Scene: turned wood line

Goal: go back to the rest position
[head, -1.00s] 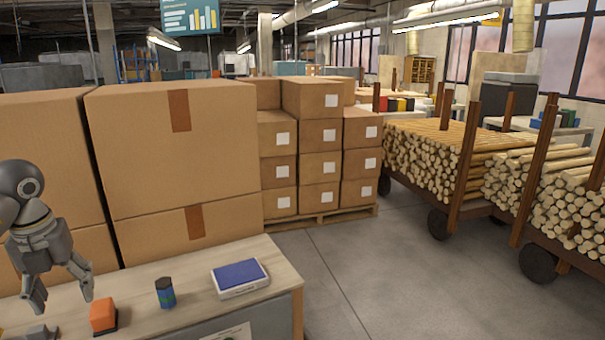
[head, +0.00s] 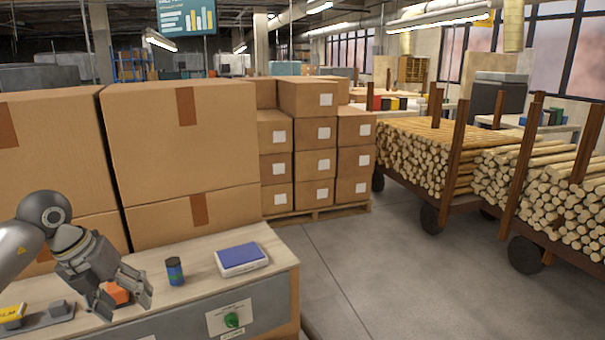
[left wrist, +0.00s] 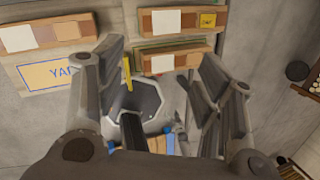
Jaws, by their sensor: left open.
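My left gripper (head: 127,304) is at the lower left of the head view, its arm coming in from the left. Its fingers are apart, with nothing between them. They overlap an orange block (head: 117,293) on the bench in the picture; I cannot tell the gap between them. In the left wrist view my left gripper (left wrist: 165,95) shows spread fingers, and the space between them holds only background. My right gripper is in neither view.
The bench (head: 205,297) carries a blue-and-dark can (head: 175,271), a blue-topped box (head: 242,259) and a yellow item (head: 12,313). A green knob (head: 232,320) is on its front. Large cartons (head: 180,150) stand behind. Log carts (head: 445,190) stand right; floor (head: 390,270) between is clear.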

